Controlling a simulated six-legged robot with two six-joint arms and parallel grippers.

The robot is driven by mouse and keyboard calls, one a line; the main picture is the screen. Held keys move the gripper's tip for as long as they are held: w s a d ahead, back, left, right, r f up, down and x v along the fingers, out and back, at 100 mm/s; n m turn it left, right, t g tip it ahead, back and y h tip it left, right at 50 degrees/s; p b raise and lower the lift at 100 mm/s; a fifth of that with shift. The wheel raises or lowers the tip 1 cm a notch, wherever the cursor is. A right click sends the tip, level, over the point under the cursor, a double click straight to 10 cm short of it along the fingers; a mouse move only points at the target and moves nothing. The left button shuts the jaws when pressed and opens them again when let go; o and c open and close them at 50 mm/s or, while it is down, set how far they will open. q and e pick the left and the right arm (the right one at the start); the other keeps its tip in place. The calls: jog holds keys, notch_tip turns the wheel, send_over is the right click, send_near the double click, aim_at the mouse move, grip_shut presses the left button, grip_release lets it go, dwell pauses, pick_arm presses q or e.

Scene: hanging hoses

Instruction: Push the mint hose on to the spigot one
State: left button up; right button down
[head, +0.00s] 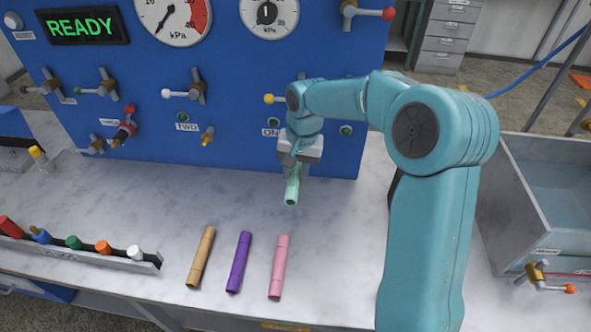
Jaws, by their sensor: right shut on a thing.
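The mint hose (292,190) is a short pale green tube. My right gripper (293,170) is shut on it in front of the blue panel, and its lower end points down toward the bench. Its upper part is mostly hidden by the gripper. A partly covered label (272,133) that seems to read ONE is on the panel beside my right wrist. Spigot one itself is hidden behind my wrist and gripper, so I cannot tell whether the hose touches it. My left gripper is not in view.
Tan (201,258), purple (239,262) and pink (279,266) tubes lie on the bench in front. A rack (85,256) with several coloured pieces stands at left. Brass spigot two (207,136) is bare on the blue panel (235,95). A grey basin (545,205) is at right.

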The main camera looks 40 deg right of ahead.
jog(key=shift+w+d+p, duration=0.8)
jog(key=shift+w+d, duration=0.05)
jog(key=shift+d, duration=0.2)
dwell(2.2)
jog(key=shift+w+d+r, duration=0.1)
jog(key=shift+w+d, duration=0.1)
dwell(0.5)
jog(key=c, duration=1)
grip_release()
jog(key=shift+o, duration=1.2)
jog(key=shift+w+d, duration=0.1)
jog(key=shift+d, duration=0.05)
jog(key=shift+r, duration=0.25)
notch_tip(320, 180, up, 16)
jog(key=s+d, duration=0.1)
jog(key=shift+s+f, duration=0.25)
jog(key=shift+s, duration=0.1)
